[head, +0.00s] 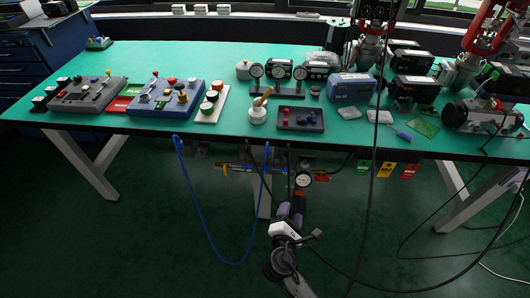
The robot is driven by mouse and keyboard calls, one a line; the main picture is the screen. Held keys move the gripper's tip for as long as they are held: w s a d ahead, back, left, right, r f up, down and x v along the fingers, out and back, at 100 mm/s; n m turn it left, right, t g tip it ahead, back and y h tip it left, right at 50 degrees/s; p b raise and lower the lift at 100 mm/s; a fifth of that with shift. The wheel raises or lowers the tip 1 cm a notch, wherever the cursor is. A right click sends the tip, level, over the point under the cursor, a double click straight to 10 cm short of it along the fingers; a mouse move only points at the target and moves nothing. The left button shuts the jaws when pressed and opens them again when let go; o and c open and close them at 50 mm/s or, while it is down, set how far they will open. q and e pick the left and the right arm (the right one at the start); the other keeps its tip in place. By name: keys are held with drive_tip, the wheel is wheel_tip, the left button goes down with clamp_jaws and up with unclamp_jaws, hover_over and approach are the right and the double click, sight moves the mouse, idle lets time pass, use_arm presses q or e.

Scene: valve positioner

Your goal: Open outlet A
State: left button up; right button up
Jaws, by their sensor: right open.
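Under the front edge of the table hangs a small pipe assembly (240,168) with yellow and brass-coloured fittings and a round white-faced gauge (304,180). I cannot read any label, so I cannot tell which fitting is outlet A. My right gripper (291,208) reaches up from the bottom of the head view. It is open, with its two fingers pointing up just below the gauge, and nothing shows between them. I cannot tell whether it touches anything. My left gripper is not in view.
A blue hose (215,258) loops below the green table (190,60), and black cables hang at the right. Green, yellow and red tags (386,169) hang from the table edge. Grey and blue control boxes (165,97) and a dark tray (300,118) stand on the table.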

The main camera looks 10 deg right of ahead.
drive_tip(key=w+a+r+n+t+y, duration=0.1)
drive_tip(key=r+n+t, duration=0.1)
drive_tip(key=n, duration=0.4)
drive_tip(key=n+b, duration=0.5)
approach(285, 170)
drive_tip(key=x, duration=0.7)
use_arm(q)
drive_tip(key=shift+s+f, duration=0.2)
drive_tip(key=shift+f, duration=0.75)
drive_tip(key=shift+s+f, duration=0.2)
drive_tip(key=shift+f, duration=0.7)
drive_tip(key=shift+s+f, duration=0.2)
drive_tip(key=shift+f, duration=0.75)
use_arm(e)
drive_tip(key=shift+w+d+f+t, duration=0.3)
drive_tip(key=shift+w+d, duration=0.1)
drive_tip(key=shift+w, duration=0.35)
drive_tip(key=c, duration=0.6)
